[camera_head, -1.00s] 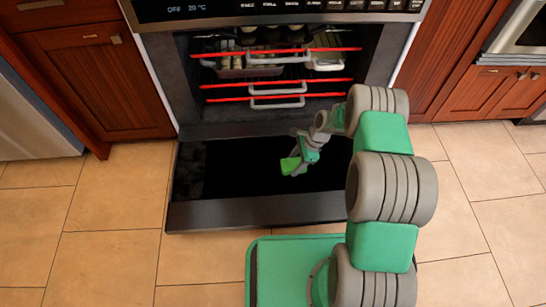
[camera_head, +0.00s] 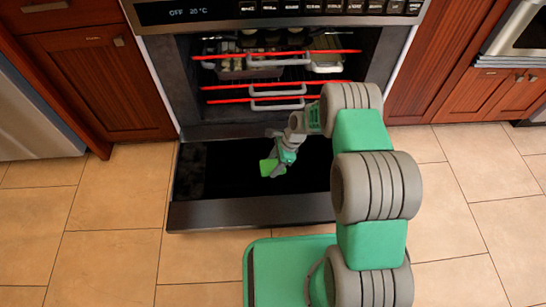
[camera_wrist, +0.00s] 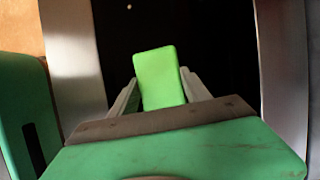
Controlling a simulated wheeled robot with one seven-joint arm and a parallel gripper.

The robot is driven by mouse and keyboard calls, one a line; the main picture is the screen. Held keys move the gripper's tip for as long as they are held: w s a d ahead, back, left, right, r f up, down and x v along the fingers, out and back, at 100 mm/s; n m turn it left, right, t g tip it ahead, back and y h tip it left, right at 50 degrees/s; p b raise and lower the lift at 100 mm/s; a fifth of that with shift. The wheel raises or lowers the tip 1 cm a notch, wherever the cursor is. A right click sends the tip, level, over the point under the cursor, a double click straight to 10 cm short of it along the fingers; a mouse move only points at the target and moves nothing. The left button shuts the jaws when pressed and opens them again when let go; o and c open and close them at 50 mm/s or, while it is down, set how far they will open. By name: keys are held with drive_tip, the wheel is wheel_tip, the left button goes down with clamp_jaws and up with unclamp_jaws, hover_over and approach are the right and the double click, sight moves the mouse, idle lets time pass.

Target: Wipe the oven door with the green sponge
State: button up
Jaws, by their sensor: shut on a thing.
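The oven door (camera_head: 215,184) is folded down and lies open in front of the oven, its dark inner face up. My gripper (camera_head: 272,170) is over the middle of the door and shut on the green sponge (camera_head: 266,168). In the wrist view the sponge (camera_wrist: 159,78) sticks out between the two fingers of my gripper (camera_wrist: 160,92), with the dark door panel (camera_wrist: 215,45) behind it. I cannot tell whether the sponge touches the door.
The oven (camera_head: 300,128) stands open, with red-edged racks (camera_head: 280,86) inside holding trays. Wooden cabinets (camera_head: 85,75) flank it. Tiled floor (camera_head: 110,215) is clear to the left and right of the door.

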drive_tip(key=shift+w+r+p, duration=0.1)
drive_tip(key=shift+r+p, duration=2.1)
drive_tip(key=shift+r, duration=1.15)
